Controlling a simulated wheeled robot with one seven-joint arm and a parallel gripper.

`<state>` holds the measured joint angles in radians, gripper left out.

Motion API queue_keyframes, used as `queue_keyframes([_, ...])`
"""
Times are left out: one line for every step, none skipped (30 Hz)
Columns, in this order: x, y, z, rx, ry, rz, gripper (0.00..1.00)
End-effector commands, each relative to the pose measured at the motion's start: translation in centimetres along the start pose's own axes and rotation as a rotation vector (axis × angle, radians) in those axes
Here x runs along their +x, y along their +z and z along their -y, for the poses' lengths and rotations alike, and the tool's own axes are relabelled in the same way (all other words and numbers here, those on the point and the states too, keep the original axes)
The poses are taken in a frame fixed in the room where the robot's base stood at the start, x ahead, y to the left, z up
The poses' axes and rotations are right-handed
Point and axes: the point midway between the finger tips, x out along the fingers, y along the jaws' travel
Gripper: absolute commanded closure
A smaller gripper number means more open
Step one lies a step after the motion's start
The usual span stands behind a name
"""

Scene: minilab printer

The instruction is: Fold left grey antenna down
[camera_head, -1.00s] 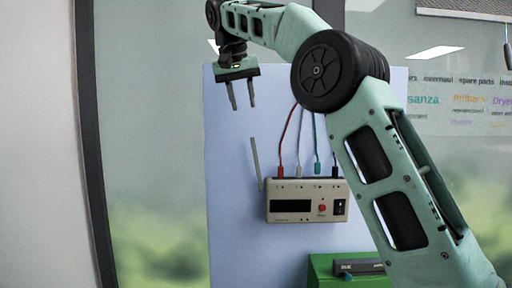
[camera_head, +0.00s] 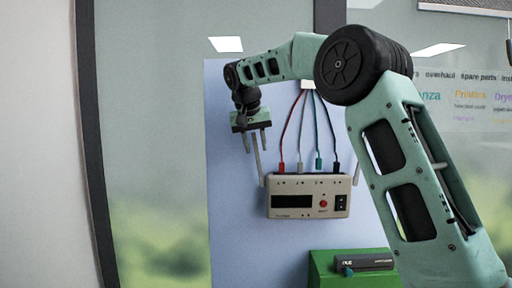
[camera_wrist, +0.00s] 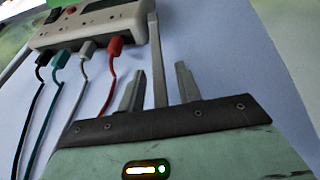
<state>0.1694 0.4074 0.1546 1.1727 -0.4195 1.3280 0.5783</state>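The left grey antenna (camera_head: 258,160) is a thin rod standing up from the left end of the beige device (camera_head: 308,197), its top leaning slightly left. My gripper (camera_head: 256,149) points down over the antenna's top and is open. In the wrist view the antenna (camera_wrist: 156,60) runs between the two spread fingers of my gripper (camera_wrist: 160,70), with a gap on both sides. The device (camera_wrist: 90,22) is at the upper left there. A second grey antenna (camera_head: 357,173) stands at the device's right end.
Red, white, teal and black cables (camera_head: 319,130) rise from the device's top, right of my gripper. A pale blue panel (camera_head: 230,220) is behind. A green block (camera_head: 322,265) with a dark tool (camera_head: 364,262) is below right. Left of the antenna is clear.

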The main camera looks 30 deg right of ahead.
Motion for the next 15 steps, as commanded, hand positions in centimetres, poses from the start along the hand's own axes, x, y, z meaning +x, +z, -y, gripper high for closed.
queue_keyframes([0.5,0.0,0.0,-0.001,0.001,0.002,0.66])
queue_keyframes([0.7,0.0,0.0,-0.001,0.0,0.001,0.66])
queue_keyframes([1.0,0.0,0.0,-0.001,0.0,0.001,0.66])
queue_keyframes([1.1,0.0,0.0,-0.001,0.0,0.001,0.66])
queue_keyframes([1.2,0.0,0.0,-0.001,0.0,0.0,0.66])
queue_keyframes([1.4,0.0,0.0,-0.001,0.0,0.0,0.66])
queue_keyframes([1.4,0.0,0.0,-0.001,0.0,0.0,0.66])
queue_keyframes([1.5,0.0,0.0,-0.001,0.0,-0.001,0.66])
queue_keyframes([1.5,0.0,0.0,-0.001,-0.001,-0.001,0.66])
queue_keyframes([1.5,0.0,0.0,-0.001,-0.001,-0.001,0.66])
queue_keyframes([1.5,0.0,0.0,0.0,0.0,-0.001,0.66])
queue_keyframes([1.5,0.0,0.0,-0.001,0.0,-0.001,0.66])
queue_keyframes([1.5,0.0,0.0,0.0,0.0,-0.001,0.66])
queue_keyframes([1.5,0.0,0.0,-0.001,0.0,-0.001,0.66])
queue_keyframes([1.5,0.0,0.0,-0.001,0.0,-0.001,0.74])
